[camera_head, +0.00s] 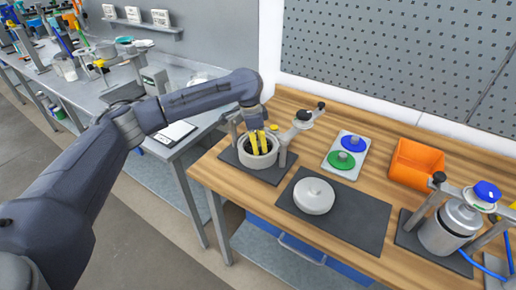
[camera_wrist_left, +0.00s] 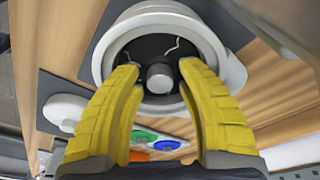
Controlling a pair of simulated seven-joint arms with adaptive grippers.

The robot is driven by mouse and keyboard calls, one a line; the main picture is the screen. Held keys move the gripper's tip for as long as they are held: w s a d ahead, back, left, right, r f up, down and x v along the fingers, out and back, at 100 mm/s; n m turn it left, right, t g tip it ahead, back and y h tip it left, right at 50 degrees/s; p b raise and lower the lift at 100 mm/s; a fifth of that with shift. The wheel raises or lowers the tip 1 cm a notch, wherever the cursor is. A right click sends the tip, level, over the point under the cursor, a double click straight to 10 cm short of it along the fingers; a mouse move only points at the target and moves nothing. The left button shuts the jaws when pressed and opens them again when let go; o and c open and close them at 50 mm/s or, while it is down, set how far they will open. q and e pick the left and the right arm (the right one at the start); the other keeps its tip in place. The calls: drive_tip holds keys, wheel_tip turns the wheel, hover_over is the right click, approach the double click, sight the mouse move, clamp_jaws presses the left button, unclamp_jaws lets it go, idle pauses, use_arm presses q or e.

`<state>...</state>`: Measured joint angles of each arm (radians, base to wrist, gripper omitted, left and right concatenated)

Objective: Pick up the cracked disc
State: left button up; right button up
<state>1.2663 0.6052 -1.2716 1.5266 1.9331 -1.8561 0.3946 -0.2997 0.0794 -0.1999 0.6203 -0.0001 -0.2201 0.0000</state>
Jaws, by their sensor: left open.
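A dark disc (camera_wrist_left: 151,47) with pale crack lines and a grey central hub (camera_wrist_left: 160,78) lies inside a round light drum (camera_wrist_left: 109,39) in the left wrist view. In the head view the same drum (camera_head: 261,163) stands on a dark mat, and the disc inside is mostly hidden by my fingers. My left gripper (camera_head: 259,143) has yellow fingers pointing down into the drum's mouth. Its fingers are apart on either side of the hub, with nothing between them that I can see held. My right gripper is not in view.
A pale round lid (camera_head: 314,196) lies on a dark mat (camera_head: 362,222). A tray holds a blue disc (camera_head: 353,143) and a green disc (camera_head: 341,160). An orange bin (camera_head: 415,164) and a metal vessel (camera_head: 446,230) stand right. A clamp arm (camera_head: 301,124) stands close beside the drum.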

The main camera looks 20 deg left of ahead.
use_arm(q)
drive_tip(key=shift+f, duration=0.15)
clamp_jaws()
idle(0.6)
